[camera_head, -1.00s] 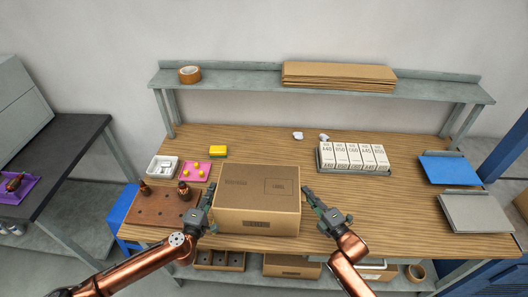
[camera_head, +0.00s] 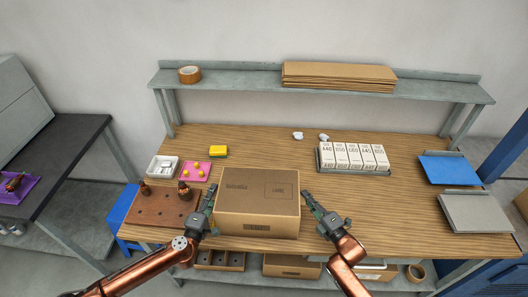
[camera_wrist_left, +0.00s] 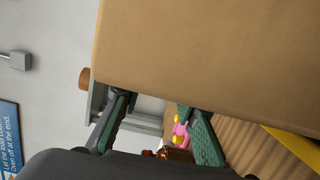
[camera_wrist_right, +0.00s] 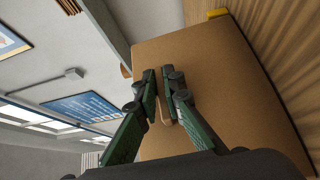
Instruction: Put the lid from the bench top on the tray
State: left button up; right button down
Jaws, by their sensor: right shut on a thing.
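The lid (camera_head: 255,220) is a large brown cardboard box shape with printed markings, at the front middle of the bench. My right gripper (camera_head: 308,194) is at its right side; in the right wrist view its fingers (camera_wrist_right: 165,100) are shut on a small tan tab on the cardboard face (camera_wrist_right: 215,80). My left gripper (camera_head: 209,192) is at the lid's left side; in the left wrist view its fingers (camera_wrist_left: 160,105) are apart with nothing between them, close by the cardboard (camera_wrist_left: 210,50). No separate tray shows under the lid; what is beneath is hidden.
A brown board with dark parts (camera_head: 160,205), pink tray (camera_head: 195,172), white tray (camera_head: 162,167) and yellow block (camera_head: 218,151) lie left. A grey rack of white cartons (camera_head: 353,158) stands right, then blue (camera_head: 449,169) and grey (camera_head: 475,212) panels. The bench (camera_head: 385,205) is clear between.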

pick_arm(q)
jog(key=shift+s, duration=0.1)
pick_arm(e)
jog(key=shift+r, duration=0.1)
pick_arm(q)
jog(key=v, duration=1.1)
jog(key=shift+s, duration=0.4)
jog(key=shift+a, duration=0.15)
pick_arm(e)
jog(key=c, duration=2)
grip_release()
jog(key=shift+o, duration=0.2)
jog(key=v, duration=1.2)
